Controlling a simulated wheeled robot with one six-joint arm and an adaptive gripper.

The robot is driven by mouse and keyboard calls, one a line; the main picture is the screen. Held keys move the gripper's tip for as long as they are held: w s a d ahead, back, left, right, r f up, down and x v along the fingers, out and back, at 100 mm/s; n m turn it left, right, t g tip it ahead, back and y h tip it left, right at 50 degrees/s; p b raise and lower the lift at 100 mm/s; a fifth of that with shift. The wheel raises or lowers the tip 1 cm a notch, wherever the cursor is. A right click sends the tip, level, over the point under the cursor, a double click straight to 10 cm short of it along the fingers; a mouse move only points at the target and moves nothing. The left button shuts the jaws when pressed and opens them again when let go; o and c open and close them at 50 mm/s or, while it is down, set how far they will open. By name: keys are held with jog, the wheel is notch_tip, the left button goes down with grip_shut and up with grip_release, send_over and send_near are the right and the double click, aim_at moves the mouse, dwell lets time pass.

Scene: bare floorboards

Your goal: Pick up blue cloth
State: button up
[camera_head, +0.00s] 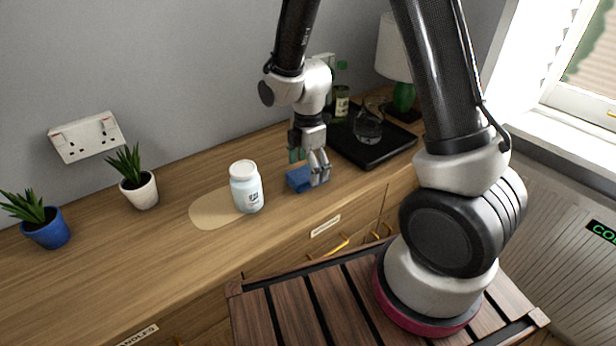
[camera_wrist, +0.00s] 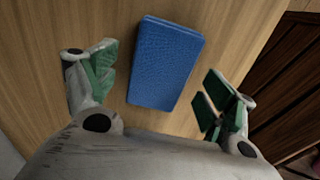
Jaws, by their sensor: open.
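The blue cloth (camera_head: 298,180) is a flat folded rectangle on the wooden counter, near its front edge. My gripper (camera_head: 318,172) is over the cloth's right part in the head view and hides some of it. In the wrist view the cloth (camera_wrist: 165,63) lies between and ahead of the two green-padded fingers of my gripper (camera_wrist: 158,88). The fingers are spread wide, with bare counter showing on both sides of the cloth. The jaws are open and hold nothing. I cannot tell exactly how high they are above the counter.
A white jar (camera_head: 246,188) stands left of the cloth on a pale oval mat (camera_head: 206,211). A black tray (camera_head: 378,154) with a glass jug (camera_head: 369,122) is behind and right. A bottle (camera_head: 342,92) and a lamp (camera_head: 395,50) stand further back. Potted plants (camera_head: 140,190) are left.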

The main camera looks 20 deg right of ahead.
notch_tip(320, 180, down, 2)
jog(key=shift+f, duration=0.1)
jog(key=shift+c, duration=0.2)
jog(key=c, duration=1)
jog(key=shift+c, duration=0.2)
